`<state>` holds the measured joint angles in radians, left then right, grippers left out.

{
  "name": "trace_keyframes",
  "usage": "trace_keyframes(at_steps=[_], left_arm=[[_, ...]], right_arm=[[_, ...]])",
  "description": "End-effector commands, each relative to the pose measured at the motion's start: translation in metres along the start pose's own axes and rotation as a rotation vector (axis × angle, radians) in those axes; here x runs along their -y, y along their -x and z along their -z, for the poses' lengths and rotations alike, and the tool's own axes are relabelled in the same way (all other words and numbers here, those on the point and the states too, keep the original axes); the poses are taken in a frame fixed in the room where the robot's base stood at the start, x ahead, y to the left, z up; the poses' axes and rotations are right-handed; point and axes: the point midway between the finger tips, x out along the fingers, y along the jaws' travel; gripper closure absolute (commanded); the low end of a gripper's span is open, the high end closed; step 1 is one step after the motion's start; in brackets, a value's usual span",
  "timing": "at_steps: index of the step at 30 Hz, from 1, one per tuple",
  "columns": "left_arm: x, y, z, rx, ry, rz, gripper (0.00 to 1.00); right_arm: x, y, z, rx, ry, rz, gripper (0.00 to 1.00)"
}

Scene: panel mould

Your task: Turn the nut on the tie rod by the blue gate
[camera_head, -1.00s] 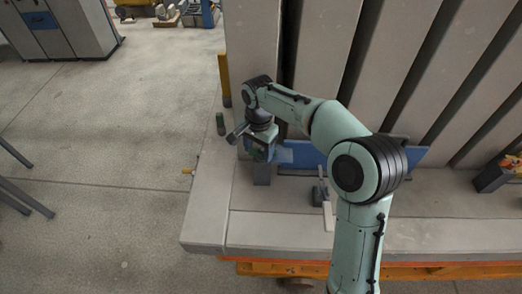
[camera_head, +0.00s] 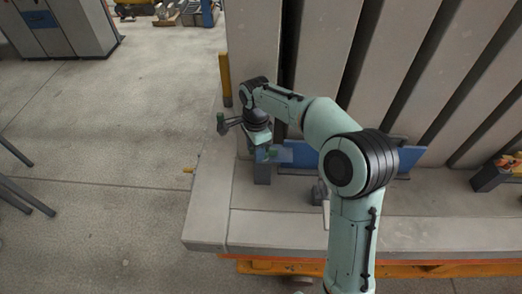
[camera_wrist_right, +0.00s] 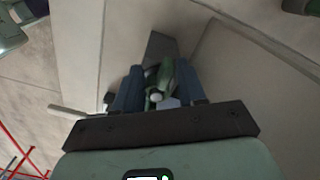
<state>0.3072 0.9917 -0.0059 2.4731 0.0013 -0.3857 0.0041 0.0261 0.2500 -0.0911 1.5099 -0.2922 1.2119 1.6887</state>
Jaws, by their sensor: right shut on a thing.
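The blue gate (camera_head: 408,158) stands low along the foot of the ribbed wall, partly hidden behind my right arm. My right gripper (camera_head: 270,153) is at its left end, above a grey block (camera_head: 262,174). In the right wrist view my right gripper (camera_wrist_right: 158,92) has its two dark fingers shut on the green nut (camera_wrist_right: 168,75). A pale round rod end shows between the fingers; the rest of the tie rod is hidden. My left gripper is not in view.
A grey clamp-like piece (camera_head: 319,194) lies on the concrete ledge (camera_head: 300,230). Open floor (camera_head: 110,200) lies to the left.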

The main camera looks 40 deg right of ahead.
Motion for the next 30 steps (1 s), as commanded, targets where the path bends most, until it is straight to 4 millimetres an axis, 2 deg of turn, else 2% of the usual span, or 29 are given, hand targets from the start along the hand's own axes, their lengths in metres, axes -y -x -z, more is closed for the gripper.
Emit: trace_keyframes(at_steps=[1, 4, 10, 17, 18, 21, 30], left_arm=[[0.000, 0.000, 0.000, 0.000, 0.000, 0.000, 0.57], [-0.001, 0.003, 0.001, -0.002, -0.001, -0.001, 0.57], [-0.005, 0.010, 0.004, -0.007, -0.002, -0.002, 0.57], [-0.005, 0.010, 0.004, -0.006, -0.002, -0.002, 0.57], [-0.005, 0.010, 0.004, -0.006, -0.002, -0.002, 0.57], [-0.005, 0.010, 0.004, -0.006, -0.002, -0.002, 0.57], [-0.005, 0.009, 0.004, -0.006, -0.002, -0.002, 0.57]], right_arm=[[0.002, 0.005, 0.025, -0.040, -0.033, 0.017, 1.00], [0.003, 0.006, 0.026, -0.040, -0.080, 0.018, 1.00], [0.009, 0.007, 0.028, -0.037, -0.300, 0.026, 1.00], [0.009, 0.005, 0.029, -0.036, -0.330, 0.028, 1.00], [0.009, 0.005, 0.029, -0.036, -0.329, 0.029, 0.67], [0.009, 0.005, 0.029, -0.036, -0.330, 0.027, 0.40], [0.009, 0.003, 0.026, -0.035, -0.324, 0.022, 0.40]])
